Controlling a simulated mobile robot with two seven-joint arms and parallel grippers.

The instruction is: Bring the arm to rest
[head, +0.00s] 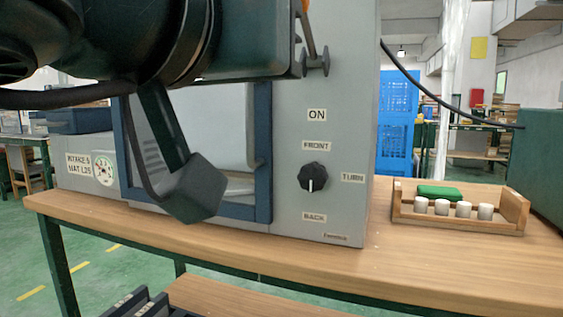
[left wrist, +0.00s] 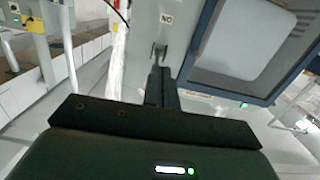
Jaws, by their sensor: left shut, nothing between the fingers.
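My left arm crosses the upper left of the head view, in front of the grey machine (head: 340,120). Its gripper (head: 317,64) is shut and empty beside the machine's front panel, above the ON label. In the left wrist view the closed fingers (left wrist: 159,60) point at the grey panel, with the label upside down beyond them. I cannot tell whether the fingertips touch the panel. My right gripper is not in view.
The machine has a black knob (head: 313,177) and a blue-framed front (head: 262,150), partly hidden by my arm. On the wooden table (head: 420,262), a wooden tray (head: 515,208) at right holds a green block (head: 438,192) and several white cylinders (head: 463,209). The front table strip is clear.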

